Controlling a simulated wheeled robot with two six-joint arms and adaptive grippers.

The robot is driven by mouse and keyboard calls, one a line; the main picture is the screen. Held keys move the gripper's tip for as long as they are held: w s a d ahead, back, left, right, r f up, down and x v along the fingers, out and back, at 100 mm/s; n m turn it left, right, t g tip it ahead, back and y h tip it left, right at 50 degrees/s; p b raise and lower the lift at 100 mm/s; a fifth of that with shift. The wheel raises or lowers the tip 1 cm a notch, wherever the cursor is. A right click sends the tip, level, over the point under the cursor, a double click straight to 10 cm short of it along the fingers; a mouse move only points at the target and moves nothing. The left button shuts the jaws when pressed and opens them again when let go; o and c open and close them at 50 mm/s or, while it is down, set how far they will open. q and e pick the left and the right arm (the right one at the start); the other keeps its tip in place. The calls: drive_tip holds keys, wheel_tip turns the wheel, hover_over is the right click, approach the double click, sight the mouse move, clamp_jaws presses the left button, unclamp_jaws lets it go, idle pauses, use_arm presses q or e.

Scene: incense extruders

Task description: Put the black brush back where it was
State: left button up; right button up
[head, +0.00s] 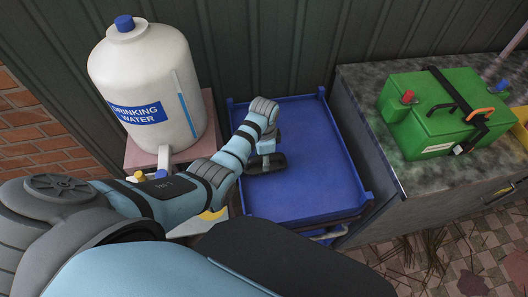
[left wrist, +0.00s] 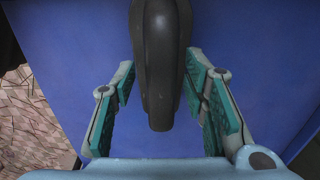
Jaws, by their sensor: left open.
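The black brush (head: 265,163) is at the left part of the blue tray (head: 315,180), partly hidden by my left gripper (head: 266,146). In the left wrist view a dark, rounded, elongated part of the brush (left wrist: 160,65) comes down from the top edge and lies between the teal pads of my open left gripper (left wrist: 163,100). A gap shows on the left side; the right pad is close to it, and I cannot tell whether it touches. My right gripper is not in view.
A white drinking water jug (head: 145,85) stands left of the tray. A green battery box (head: 440,110) sits on a stone-topped counter (head: 365,95) at the right. A raised rim bounds the tray; its right half is clear.

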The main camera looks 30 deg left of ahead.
use_arm(q)
wheel_tip(320, 180, up, 12)
drive_tip(key=p, duration=0.3)
idle(0.3)
